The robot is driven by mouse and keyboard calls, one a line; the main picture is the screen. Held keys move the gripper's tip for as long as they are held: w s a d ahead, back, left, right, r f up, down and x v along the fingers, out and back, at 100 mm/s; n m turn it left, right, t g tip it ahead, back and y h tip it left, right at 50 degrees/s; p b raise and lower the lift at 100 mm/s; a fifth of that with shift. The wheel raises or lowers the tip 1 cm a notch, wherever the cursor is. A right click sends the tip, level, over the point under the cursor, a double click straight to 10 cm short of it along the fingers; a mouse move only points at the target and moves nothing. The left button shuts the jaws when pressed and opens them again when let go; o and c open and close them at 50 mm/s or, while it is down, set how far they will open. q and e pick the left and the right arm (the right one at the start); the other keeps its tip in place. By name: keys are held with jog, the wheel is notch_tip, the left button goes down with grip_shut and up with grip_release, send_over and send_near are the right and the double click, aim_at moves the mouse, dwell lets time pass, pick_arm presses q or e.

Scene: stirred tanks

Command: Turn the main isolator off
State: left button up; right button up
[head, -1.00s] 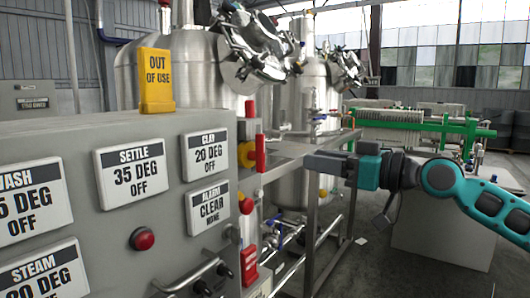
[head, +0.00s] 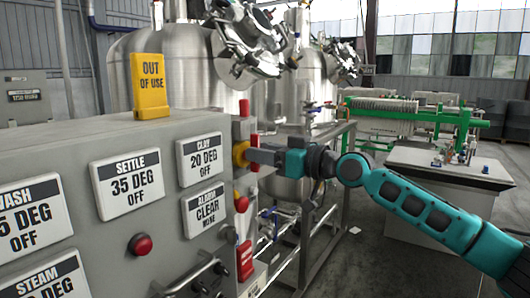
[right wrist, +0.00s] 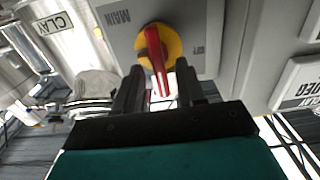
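The main isolator is a yellow disc (right wrist: 172,42) with a red handle on a grey plate marked MAIN, seen upside down in the right wrist view. In the head view its yellow disc (head: 239,154) shows on the end face of the grey control panel. My right gripper (right wrist: 158,67) is open, with one dark finger on each side of the red handle's free end. I cannot tell whether either finger touches the handle. In the head view the right gripper (head: 252,157) is at the isolator and partly covers it. My left gripper is not in view.
The grey control panel (head: 95,145) with label plates and a red button (head: 140,244) fills the left. A yellow OUT OF USE sign (head: 151,86) stands on top. Steel tanks and a frame stand behind.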

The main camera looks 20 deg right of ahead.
jog(key=shift+c, duration=0.3)
grip_shut()
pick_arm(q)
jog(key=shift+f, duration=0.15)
pick_arm(e)
jog(key=n+b, duration=0.1)
jog(key=n, duration=0.3)
jog(key=n+b, duration=0.2)
jog(key=n, duration=0.1)
jog(key=n+b, duration=0.2)
jog(key=n, duration=0.2)
jog(key=shift+s+a+f+n, duration=0.3)
jog(key=shift+s+a+f, duration=0.05)
jog(key=shift+a+f, duration=0.05)
jog(key=n+b, duration=0.1)
jog(key=n, duration=0.2)
jog(key=shift+f, duration=0.15)
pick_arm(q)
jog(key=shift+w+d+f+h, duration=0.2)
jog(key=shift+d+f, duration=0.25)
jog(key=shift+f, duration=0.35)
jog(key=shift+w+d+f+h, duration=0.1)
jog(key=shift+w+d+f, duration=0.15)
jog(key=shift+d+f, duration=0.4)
pick_arm(e)
jog(key=shift+a+f+n, duration=0.1)
jog(key=shift+n, duration=1.6)
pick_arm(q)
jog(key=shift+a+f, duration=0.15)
